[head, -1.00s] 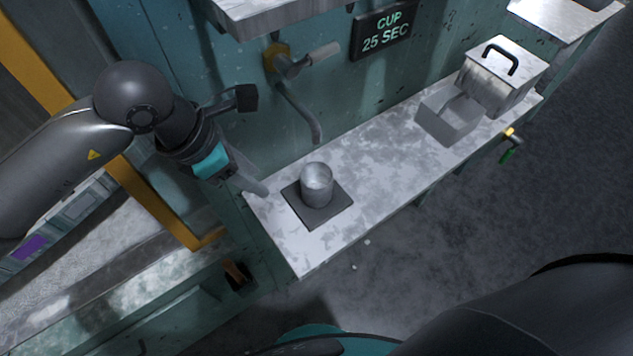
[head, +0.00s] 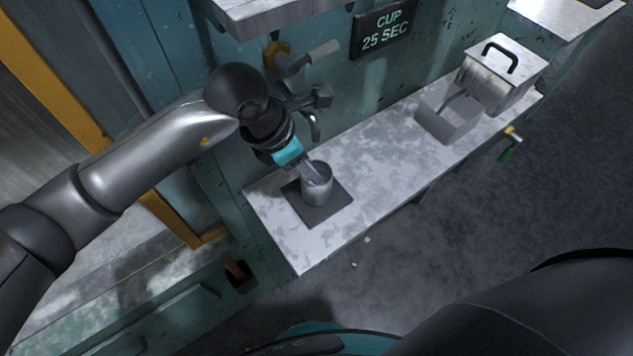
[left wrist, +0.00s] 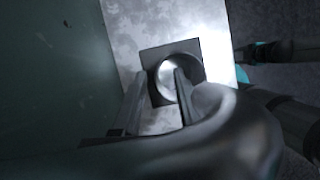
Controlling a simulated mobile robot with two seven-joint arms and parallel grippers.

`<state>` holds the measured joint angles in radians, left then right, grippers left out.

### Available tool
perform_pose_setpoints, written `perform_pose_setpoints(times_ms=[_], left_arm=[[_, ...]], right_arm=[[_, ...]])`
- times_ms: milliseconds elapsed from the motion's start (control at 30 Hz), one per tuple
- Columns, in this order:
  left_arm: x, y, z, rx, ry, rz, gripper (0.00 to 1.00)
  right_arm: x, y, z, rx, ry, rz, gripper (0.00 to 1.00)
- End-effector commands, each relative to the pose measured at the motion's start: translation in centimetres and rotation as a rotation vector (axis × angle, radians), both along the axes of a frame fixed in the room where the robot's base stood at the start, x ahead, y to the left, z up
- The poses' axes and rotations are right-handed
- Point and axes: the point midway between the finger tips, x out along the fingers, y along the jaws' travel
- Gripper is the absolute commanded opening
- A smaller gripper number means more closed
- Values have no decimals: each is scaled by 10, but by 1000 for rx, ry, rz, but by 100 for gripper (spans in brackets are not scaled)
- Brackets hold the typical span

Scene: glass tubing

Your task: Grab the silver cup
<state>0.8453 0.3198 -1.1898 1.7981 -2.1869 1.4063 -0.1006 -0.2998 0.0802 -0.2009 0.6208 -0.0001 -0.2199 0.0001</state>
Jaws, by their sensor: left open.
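The silver cup (head: 317,190) stands upright on a dark square pad (head: 331,211) near the left end of the bench. My left gripper (head: 312,170) is at the cup's top, with a finger overlapping its mouth in the head view. In the left wrist view, the open left gripper (left wrist: 160,76) has one finger left of the cup (left wrist: 169,73) and the other across its opening. I cannot tell whether that finger is inside the cup or above it, or whether it touches.
A tap (head: 290,62) juts from the wall close behind my left gripper. A sign (head: 384,28) reads "CUP 25 SEC". A grey open box (head: 447,120) and a lidded metal box (head: 500,72) stand at the bench's right end. The bench (head: 382,150) between is clear.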

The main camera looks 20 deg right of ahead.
Motion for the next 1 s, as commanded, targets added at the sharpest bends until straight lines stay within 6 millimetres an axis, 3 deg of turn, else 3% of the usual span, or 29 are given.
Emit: perform_pose_setpoints(times_ms=[300, 700, 1000], left_arm=[[0, -3, -7, 0, -1, -1, 42], [1, -2, -7, 0, -1, 0, 0], [1, -2, -7, 0, -1, 0, 0]], right_arm=[[0, 0, 0, 0, -1, 0, 50], [0, 0, -1, 0, 0, -1, 50], [0, 0, -1, 0, 0, -2, 50]])
